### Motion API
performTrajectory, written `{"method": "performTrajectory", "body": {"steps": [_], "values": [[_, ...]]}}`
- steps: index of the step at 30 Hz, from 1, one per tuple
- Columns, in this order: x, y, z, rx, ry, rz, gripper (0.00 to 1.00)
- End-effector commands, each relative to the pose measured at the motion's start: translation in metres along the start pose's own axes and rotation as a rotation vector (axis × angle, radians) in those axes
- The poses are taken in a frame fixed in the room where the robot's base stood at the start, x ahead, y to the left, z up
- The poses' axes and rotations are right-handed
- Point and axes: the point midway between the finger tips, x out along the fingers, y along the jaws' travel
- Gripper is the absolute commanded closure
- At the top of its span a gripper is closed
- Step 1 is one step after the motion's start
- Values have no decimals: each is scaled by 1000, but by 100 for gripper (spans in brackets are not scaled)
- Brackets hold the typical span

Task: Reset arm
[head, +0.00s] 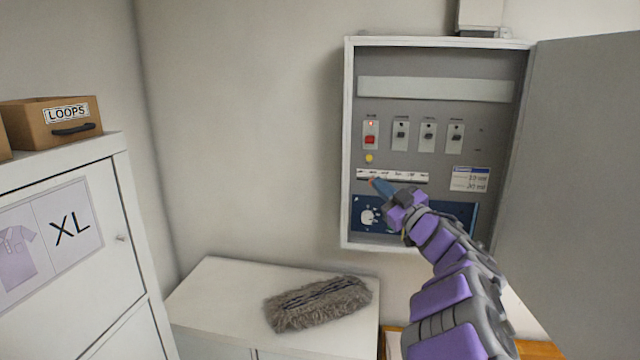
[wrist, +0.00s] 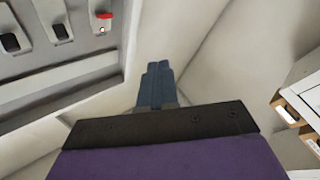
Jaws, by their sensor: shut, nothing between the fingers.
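My arm reaches up from the lower right in the head view. My gripper (head: 379,185) is shut and empty, in front of the lower part of an open wall cabinet (head: 348,120). It lies over the left part of the white label strip. In the wrist view the shut blue-grey fingers (wrist: 156,82) point at the bare wall beside the cabinet's edge.
The cabinet holds a red switch (head: 370,140), several dark switches and a yellow button (head: 369,158). Its grey door (head: 585,160) stands open at right. A fluffy mop head (head: 318,304) lies on a white cupboard (head: 215,290). An XL locker (head: 125,235) with a LOOPS box (head: 50,122) stands left.

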Motion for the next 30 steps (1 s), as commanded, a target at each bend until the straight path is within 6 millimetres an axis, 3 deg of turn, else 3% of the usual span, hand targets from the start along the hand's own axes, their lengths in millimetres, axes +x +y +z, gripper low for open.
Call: {"method": "performTrajectory", "body": {"steps": [11, 19, 23, 25, 28, 30], "values": [[-24, 36, 12, -50, -140, 198, 100], [-72, 66, 27, -64, -315, 417, 100], [-123, 74, 46, -35, -468, 569, 100], [-159, 72, 58, 0, -569, 652, 100], [-212, 55, 78, 69, -724, 743, 100], [-251, 33, 97, 131, -846, 784, 100]]}}
